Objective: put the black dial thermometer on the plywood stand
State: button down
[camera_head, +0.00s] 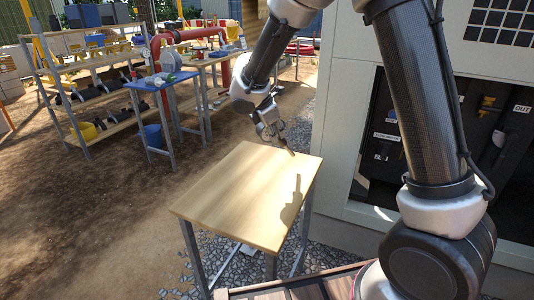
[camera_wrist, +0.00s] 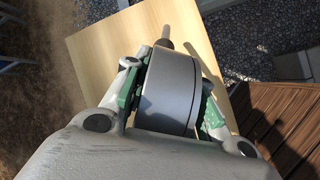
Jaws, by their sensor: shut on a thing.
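The plywood stand (camera_head: 235,190) has a bare pale wooden top on grey metal legs, in the middle of the head view. Its top also fills the background of the wrist view (camera_wrist: 90,55). My gripper (camera_head: 271,132) is above the far right part of the top. In the wrist view, the green-padded fingers are closed on both sides of the dial thermometer (camera_wrist: 170,82), a round dark grey body with a short stem pointing away from my wrist. Its dial face cannot be made out. In the head view the thermometer is small and mostly hidden by the fingers.
The chiller cabinet (camera_head: 345,150) stands close to the right of the stand, with an open dark compartment. A blue-topped table (camera_head: 160,80) and a shelf rack (camera_head: 95,85) stand farther back left. Gravel lies under the stand. Open dirt ground is to the left.

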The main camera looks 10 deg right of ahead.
jog(key=shift+f, duration=2.4)
